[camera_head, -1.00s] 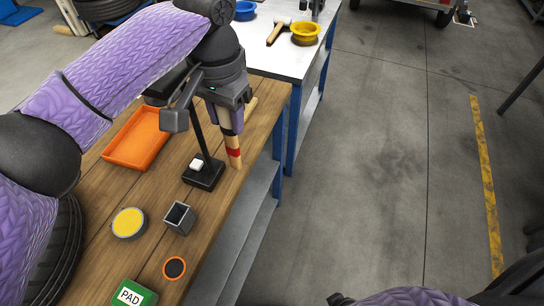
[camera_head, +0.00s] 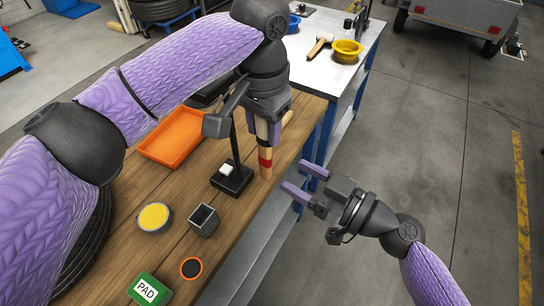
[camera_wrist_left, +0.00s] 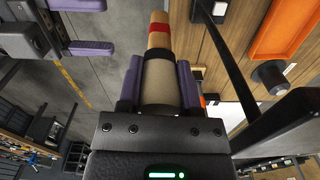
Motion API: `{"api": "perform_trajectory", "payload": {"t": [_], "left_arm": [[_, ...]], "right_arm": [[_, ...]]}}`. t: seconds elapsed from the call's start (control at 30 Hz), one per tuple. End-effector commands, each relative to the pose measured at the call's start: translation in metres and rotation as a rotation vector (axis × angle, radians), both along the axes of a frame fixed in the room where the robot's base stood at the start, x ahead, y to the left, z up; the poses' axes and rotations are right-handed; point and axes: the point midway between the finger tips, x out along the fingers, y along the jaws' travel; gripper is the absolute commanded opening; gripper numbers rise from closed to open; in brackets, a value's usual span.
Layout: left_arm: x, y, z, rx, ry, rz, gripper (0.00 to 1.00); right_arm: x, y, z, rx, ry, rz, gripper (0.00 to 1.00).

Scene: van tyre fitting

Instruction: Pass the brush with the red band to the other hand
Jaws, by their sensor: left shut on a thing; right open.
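The brush with the red band (camera_head: 265,163) has a pale wooden handle, a red band low down and a black band higher up. My left gripper (camera_head: 263,130) is shut on its upper part and holds it upright, red band downward, by the bench's right edge. I cannot tell if its lower end touches the bench. In the left wrist view the brush (camera_wrist_left: 159,55) sits between both purple fingers. My right gripper (camera_head: 298,178) is open and empty, right of the brush and apart from it, fingers pointing at it. It also shows in the left wrist view (camera_wrist_left: 95,27).
A black stand (camera_head: 232,181) with a post is just left of the brush. The wooden bench (camera_head: 185,220) also bears an orange tray (camera_head: 171,158), a yellow tin (camera_head: 154,217), a grey cup (camera_head: 204,221), an orange-rimmed disc (camera_head: 191,268) and a green PAD box (camera_head: 149,290).

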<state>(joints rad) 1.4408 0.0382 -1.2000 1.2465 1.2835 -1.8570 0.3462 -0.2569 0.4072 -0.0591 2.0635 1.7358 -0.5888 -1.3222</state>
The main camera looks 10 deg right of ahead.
Motion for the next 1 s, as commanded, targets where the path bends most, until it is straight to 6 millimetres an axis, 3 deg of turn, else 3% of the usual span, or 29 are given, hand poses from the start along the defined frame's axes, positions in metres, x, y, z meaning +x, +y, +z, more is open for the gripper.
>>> {"api": "perform_trajectory", "payload": {"t": [0.2,0.4,0.77,1.0], "left_arm": [[0.000,0.000,0.000,0.000,0.000,0.000,0.00],[0.000,0.000,0.000,0.000,0.000,0.000,0.00],[0.000,0.000,0.000,0.000,0.000,0.000,0.00],[0.000,0.000,0.000,-0.001,-0.001,0.000,0.00]], "right_arm": [[0.039,0.041,0.001,0.004,-0.002,-0.001,0.62],[0.063,0.066,0.000,0.001,0.000,-0.002,0.62],[0.069,0.073,0.000,0.000,0.001,-0.001,0.62],[0.068,0.072,0.000,-0.001,0.002,-0.001,0.11]]}}
